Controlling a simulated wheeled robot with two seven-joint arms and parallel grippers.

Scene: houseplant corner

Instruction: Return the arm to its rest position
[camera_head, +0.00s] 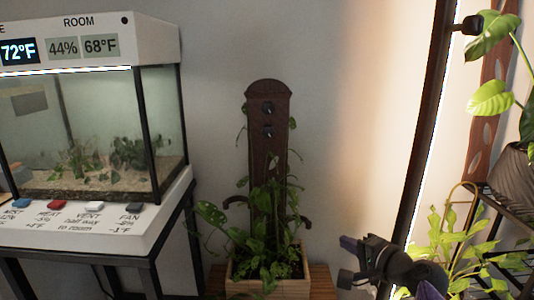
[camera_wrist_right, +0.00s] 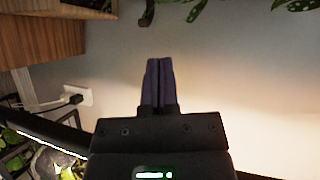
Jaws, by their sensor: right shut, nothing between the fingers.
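My right gripper (camera_head: 350,244) shows at the lower right of the head view, dark with purple fingers. It is in front of the wall, between the planter and the lit plant stand. In the right wrist view its two purple fingers (camera_wrist_right: 159,68) lie together, shut, with nothing between them. The fingers stand out against bare wall. My left arm and left gripper are not in view.
A wooden planter (camera_head: 268,287) with a leafy plant and carved post stands at centre. A glass terrarium (camera_head: 125,130) is at left. A dark upright pole (camera_head: 425,130) and potted plants (camera_head: 455,240) are at right. The wrist view shows a wall socket (camera_wrist_right: 78,92).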

